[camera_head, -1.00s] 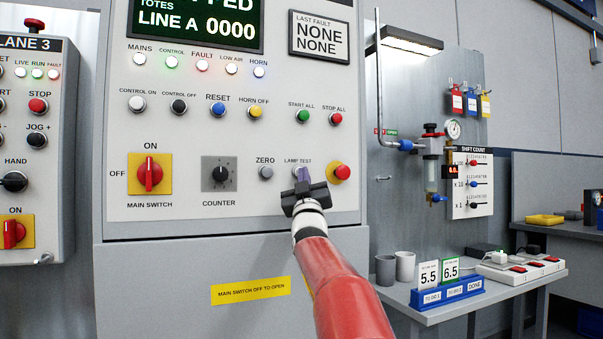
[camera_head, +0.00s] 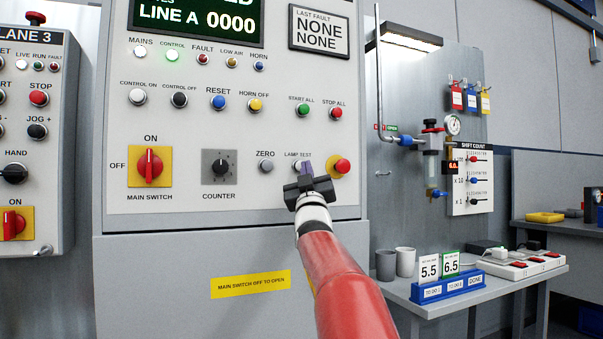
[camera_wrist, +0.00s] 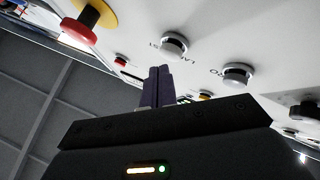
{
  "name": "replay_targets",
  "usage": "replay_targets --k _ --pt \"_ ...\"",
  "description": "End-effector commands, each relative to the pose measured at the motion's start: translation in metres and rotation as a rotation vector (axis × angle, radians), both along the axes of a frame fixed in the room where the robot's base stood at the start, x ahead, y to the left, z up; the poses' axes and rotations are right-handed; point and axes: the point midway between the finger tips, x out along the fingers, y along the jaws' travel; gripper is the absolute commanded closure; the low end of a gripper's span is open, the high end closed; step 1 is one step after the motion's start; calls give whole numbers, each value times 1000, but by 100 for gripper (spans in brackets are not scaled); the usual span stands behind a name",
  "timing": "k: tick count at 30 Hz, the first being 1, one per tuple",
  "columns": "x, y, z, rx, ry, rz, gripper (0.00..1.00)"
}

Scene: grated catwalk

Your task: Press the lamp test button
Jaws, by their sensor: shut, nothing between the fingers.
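The lamp test button (camera_head: 297,165) is a small grey round button under its label on the grey control panel (camera_head: 230,120). In the head view my gripper partly hides it. The wrist view shows its round metal-rimmed cap (camera_wrist: 174,45) clear of the fingers. My gripper (camera_head: 305,170) is in front of the panel, just right of and below the button. Its dark purple fingers are shut together with nothing between them; they also show in the wrist view (camera_wrist: 157,86). The fingertips look apart from the button.
The grey zero button (camera_head: 266,168) is left of the lamp test button. A red mushroom button (camera_head: 342,167) on a yellow base is close on the right. The black counter knob (camera_head: 220,168) and main switch (camera_head: 150,168) are further left. A side table (camera_head: 480,300) stands right.

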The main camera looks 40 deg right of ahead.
Motion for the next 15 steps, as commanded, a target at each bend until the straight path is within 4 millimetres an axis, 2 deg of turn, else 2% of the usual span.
replay_targets --k 11,15 --pt "-4 1 0 -1 0 -1 100" --pt "-13 3 -3 -3 -1 -1 100"
